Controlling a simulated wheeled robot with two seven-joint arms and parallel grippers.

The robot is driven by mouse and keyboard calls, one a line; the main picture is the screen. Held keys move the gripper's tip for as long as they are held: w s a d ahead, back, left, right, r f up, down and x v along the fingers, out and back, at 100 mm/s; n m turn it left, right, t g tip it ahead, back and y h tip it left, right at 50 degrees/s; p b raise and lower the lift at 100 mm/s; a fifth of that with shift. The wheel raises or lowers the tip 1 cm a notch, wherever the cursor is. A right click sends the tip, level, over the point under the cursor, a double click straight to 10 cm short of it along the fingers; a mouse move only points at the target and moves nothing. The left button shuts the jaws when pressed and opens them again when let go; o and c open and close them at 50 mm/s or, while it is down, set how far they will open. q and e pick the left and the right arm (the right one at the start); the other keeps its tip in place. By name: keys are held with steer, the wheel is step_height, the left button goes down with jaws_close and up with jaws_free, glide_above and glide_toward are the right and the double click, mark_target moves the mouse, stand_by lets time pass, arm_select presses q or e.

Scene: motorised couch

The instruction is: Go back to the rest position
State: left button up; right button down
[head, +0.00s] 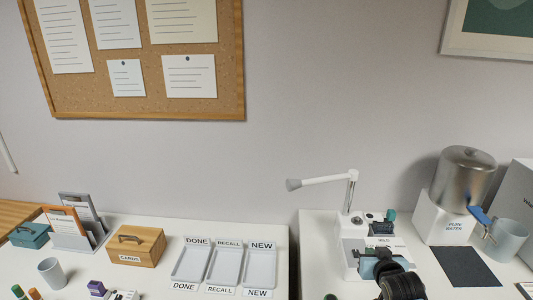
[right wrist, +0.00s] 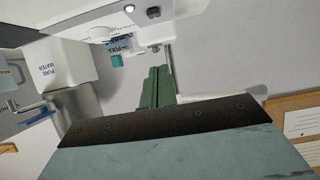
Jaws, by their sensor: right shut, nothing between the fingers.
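My right gripper (head: 381,254) is in front of the white machine with the lamp arm (head: 352,232), at the lower right of the head view. Its black wrist joint shows below it. In the right wrist view the green fingers of the gripper (right wrist: 159,70) are together, with nothing seen between them. The white machine, with a teal knob (right wrist: 117,59), shows behind them at the top of that view. I cannot tell how far apart gripper and machine are. My left gripper is not in view.
A metal water tank (head: 464,178) on a white stand and a grey cup (head: 508,241) are right of the machine. A dark mat (head: 465,268) lies there. White trays (head: 226,265), a wooden box (head: 129,245) and a mug (head: 53,273) stand on the left table. A dark gap separates the tables.

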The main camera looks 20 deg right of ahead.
steer(key=s+a+f+n+g+y, duration=0.2)
steer(key=s+a+n+g+y, duration=0.45)
steer(key=s+a, duration=1.85)
step_height(320, 180, down, 31)
steer(key=s+d+g+h+b, duration=0.1)
steer(key=s+d+g+b, duration=0.15)
steer(key=b, duration=0.55)
steer(key=s+d+f+g+b, duration=0.1)
steer(key=s+f+b, duration=0.2)
steer(key=s+f, duration=0.5)
steer(key=s+d+f+g+b, duration=0.1)
steer(key=s+f+b, duration=0.3)
steer(key=f, duration=1.2)
steer(key=s, duration=0.4)
steer(key=shift+s, duration=0.4)
